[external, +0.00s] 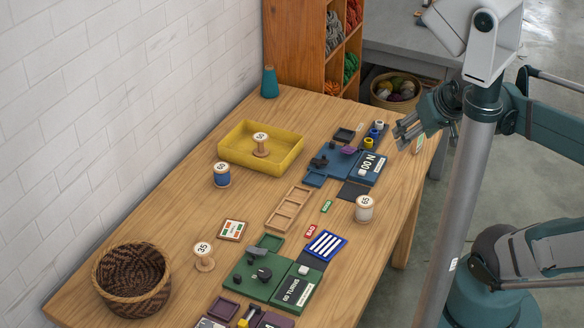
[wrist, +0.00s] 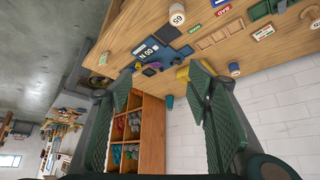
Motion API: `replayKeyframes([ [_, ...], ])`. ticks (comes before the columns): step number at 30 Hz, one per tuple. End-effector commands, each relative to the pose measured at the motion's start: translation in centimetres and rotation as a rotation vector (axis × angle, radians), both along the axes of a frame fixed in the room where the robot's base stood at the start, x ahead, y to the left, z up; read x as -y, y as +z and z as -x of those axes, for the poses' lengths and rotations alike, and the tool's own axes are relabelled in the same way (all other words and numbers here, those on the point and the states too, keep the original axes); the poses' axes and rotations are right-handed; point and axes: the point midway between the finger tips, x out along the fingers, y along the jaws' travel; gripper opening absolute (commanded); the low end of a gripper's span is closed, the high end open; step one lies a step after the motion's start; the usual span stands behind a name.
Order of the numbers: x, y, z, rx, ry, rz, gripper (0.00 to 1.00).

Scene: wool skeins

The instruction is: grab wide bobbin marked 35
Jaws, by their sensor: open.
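The wide bobbin marked 35 (external: 203,249) stands upright on the wooden table, at the front left in the external view. It looks bare and pale, with a broad round top and a narrower stem. A pale round shape at the right edge of the wrist view may be it, but I cannot tell. My gripper (external: 400,135) is open and empty above the table's far right edge, well away from the bobbin.
A woven basket (external: 110,297) and a green station (external: 247,284) flank the bobbin. A white bobbin marked 65 (external: 364,208), a blue bobbin (external: 222,175) and a yellow tray (external: 231,168) with a bobbin marked 50 (external: 261,138) stand farther back. A blue station lies near my gripper.

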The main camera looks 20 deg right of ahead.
Motion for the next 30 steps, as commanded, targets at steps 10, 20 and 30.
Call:
replayKeyframes([
  [10, -0.2, -0.1, -0.1, -0.002, 0.006, -0.001, 0.5],
  [20, -2.5, -1.1, -2.0, -0.025, 0.089, -0.016, 0.5],
  [30, -7.2, -3.1, -5.1, -0.06, 0.258, -0.051, 0.5],
])
